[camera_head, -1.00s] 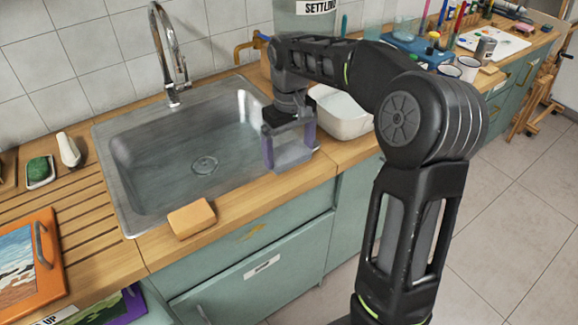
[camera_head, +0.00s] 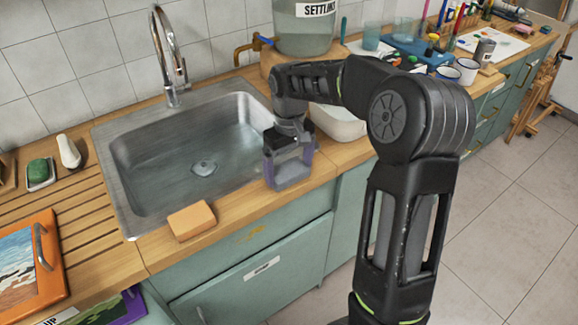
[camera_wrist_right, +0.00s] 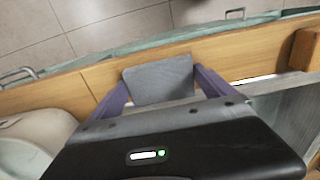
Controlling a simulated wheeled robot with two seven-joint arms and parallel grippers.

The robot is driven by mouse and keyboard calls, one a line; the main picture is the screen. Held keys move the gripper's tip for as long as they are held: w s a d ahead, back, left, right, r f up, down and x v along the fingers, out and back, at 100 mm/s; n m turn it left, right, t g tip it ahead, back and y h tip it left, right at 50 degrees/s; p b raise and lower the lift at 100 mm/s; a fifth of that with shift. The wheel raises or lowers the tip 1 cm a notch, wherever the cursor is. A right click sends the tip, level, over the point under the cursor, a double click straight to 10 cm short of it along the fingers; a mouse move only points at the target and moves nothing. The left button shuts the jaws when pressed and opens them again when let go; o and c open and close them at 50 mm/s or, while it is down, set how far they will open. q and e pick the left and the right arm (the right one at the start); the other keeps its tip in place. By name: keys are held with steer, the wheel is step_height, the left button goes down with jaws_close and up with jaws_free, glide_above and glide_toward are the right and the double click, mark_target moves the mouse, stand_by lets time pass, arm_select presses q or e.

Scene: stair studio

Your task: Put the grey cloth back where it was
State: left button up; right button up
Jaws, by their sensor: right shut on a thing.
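The grey cloth (camera_wrist_right: 158,82) is a flat grey piece between the two purple fingers of my right gripper (camera_wrist_right: 162,85) in the wrist view. In the head view the right gripper (camera_head: 289,172) points down at the front right corner of the sink, with the cloth (camera_head: 292,178) between its fingers. The gripper is shut on the cloth. The cloth is over the wooden front strip of the counter (camera_head: 240,207); I cannot tell whether it touches the wood. My left gripper is not in view.
The steel sink (camera_head: 125,192) with its tap (camera_head: 170,60) is left of the gripper. An orange sponge (camera_head: 191,221) lies on the front strip. A white basin (camera_head: 340,122) is just right of the gripper. A large jar (camera_head: 303,32) stands behind. The front strip between sponge and gripper is clear.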

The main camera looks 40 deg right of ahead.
mark_target(289, 170)
steer(key=shift+f, duration=0.1)
steer(key=o, duration=1)
steer(key=shift+r, duration=0.45)
step_height(289, 170, up, 8)
step_height(289, 170, up, 3)
steer(key=shift+r+p, duration=0.2)
steer(key=shift+p, duration=0.45)
